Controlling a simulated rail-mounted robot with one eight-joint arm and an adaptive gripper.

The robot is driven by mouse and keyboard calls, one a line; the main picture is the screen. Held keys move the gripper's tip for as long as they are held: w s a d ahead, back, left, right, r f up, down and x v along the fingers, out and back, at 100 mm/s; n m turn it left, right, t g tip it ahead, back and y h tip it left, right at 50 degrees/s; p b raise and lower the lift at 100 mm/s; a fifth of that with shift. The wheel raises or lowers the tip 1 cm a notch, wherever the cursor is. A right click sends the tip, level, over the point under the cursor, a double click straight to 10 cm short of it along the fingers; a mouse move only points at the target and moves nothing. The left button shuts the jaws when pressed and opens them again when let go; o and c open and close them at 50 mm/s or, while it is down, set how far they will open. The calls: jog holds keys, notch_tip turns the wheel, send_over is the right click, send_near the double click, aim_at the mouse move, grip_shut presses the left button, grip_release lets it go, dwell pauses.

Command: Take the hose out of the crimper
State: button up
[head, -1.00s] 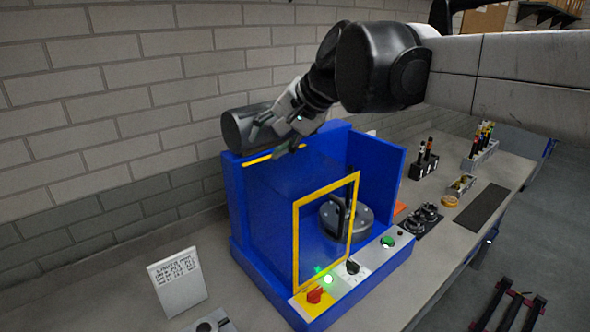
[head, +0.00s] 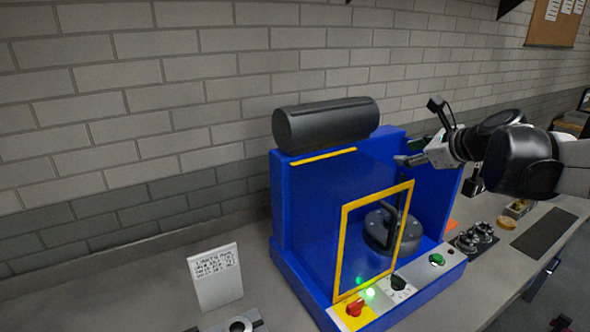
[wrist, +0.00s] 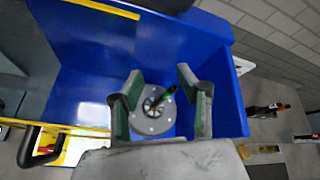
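The blue crimper (head: 310,215) stands on the bench with a yellow-framed see-through door (head: 343,250) at its front. Its round grey crimping head (head: 375,228) shows partly behind the frame. In the wrist view, the head (wrist: 137,121) lies on the blue floor, and a short dark green piece, apparently the hose (wrist: 166,95), sticks up from its centre. My gripper (head: 405,160) is above the crimper's right part. Its two fingers (wrist: 159,74) are spread and empty, and appear in the picture on either side of the hose, with the head beyond them.
A black cylinder (head: 328,122) lies on top of the crimper. The door's black handle (wrist: 28,148) juts out at left in the wrist view. A control panel (head: 402,284) runs along the front. Blue walls enclose the head at the back and right.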

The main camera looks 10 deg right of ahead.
jog(key=s+d+f+m+t+h+b, duration=0.1)
jog(key=s+d+f+m+h, duration=0.1)
jog(key=s+d+f+m, duration=0.35)
jog(key=w+a+f+m+p, duration=0.1)
jog(key=w+f, duration=0.5)
jog(key=w, duration=0.7)
jog(key=shift+a+m, duration=0.15)
jog(key=shift+m, duration=0.7)
jog(key=shift+c, duration=0.4)
grip_shut()
